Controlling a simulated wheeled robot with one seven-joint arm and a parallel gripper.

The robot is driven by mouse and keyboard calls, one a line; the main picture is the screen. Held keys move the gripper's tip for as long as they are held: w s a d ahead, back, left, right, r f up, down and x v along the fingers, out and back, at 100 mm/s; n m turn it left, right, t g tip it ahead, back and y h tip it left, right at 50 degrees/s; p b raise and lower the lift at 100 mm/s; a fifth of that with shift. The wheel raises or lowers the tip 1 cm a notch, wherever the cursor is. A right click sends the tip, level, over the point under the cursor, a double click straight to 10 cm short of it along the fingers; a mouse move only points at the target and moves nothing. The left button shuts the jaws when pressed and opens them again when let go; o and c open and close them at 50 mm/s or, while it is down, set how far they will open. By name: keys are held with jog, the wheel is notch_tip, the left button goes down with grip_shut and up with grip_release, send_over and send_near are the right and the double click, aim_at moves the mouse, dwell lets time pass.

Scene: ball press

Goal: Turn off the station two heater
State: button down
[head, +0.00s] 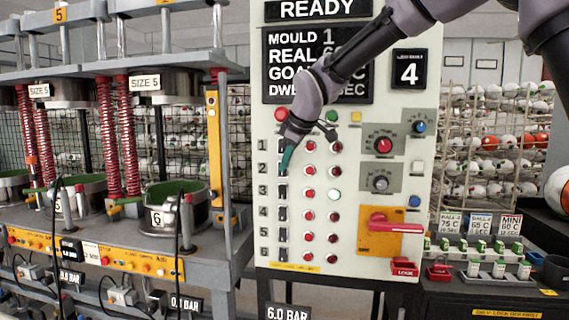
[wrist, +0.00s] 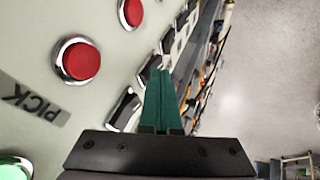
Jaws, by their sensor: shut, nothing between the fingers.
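The control panel (head: 375,265) has rows numbered 1 to 6, with a column of black rocker switches beside the numbers. My gripper (head: 286,168) is shut and empty, with green fingers pointing down at the row 2 switch, largely covering it. In the wrist view the fingertips (wrist: 160,73) are close beside a black rocker switch (wrist: 145,76); I cannot tell whether they touch it. Another rocker (wrist: 122,108) lies nearer the gripper body. The position of the row 2 switch cannot be made out. The row 3 switch (head: 282,192) is visible just below.
Red lamps or buttons (head: 309,170) stand right of the switches; the row 3 right one (head: 334,195) is pale. A red-handled switch (head: 396,225) sits at the panel's lower right. The press (head: 160,210) stands to the left. Shelves of balls (head: 495,150) are behind.

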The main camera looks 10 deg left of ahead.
dwell(0.3)
jog(key=shift+r, duration=0.75)
